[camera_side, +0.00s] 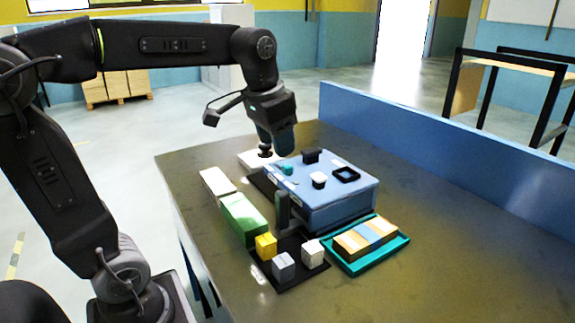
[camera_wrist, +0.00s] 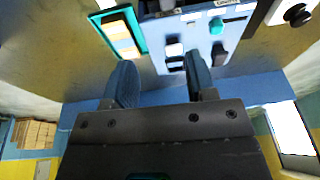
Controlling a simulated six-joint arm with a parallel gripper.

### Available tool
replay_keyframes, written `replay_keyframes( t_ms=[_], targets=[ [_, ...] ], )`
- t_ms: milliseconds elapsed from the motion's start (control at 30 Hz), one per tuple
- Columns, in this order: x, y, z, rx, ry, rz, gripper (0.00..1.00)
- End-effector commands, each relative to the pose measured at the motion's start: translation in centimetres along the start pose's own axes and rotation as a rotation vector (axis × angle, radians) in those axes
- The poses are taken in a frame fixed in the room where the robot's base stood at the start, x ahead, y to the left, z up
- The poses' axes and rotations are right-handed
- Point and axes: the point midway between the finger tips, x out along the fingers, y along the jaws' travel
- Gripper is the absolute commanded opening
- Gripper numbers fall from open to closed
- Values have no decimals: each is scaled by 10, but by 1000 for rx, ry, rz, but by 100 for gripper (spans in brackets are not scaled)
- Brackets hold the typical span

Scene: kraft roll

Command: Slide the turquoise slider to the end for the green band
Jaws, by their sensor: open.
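The turquoise slider (camera_side: 287,169) is a small knob on top of the blue box (camera_side: 335,210), near its left side in the side view. It also shows in the wrist view (camera_wrist: 216,26), in a dark slot on the box's face. A green band at either slot end cannot be made out. My gripper (camera_side: 275,148) points down above the box's far left edge, near the slider and apart from it. In the wrist view my gripper (camera_wrist: 158,62) has its two fingers wide apart with nothing between them.
A white block with a black knob (camera_wrist: 297,15) stands beside the box. Other controls on top include a black square ring (camera_side: 345,174). A turquoise tray (camera_side: 365,261) with blocks, a dark tray with cubes and a green block (camera_side: 244,218) are close by. The table's right side is clear.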

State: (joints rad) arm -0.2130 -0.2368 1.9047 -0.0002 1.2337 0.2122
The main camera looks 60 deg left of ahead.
Motion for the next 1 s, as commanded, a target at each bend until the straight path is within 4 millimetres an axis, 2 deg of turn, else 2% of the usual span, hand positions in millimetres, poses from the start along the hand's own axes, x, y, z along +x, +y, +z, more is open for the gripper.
replay_keyframes(
  t_ms=[33,200,400,500,667,1000],
  targets=[
    [2,-16,-19,-6,-40,1,51],
    [9,-65,-64,-4,-150,20,51],
    [20,-102,-88,-2,-222,45,51],
    [23,-109,-92,0,-236,51,51],
    [34,-110,-90,1,-239,52,51],
    [98,-106,-74,1,-239,52,51]
  ],
)
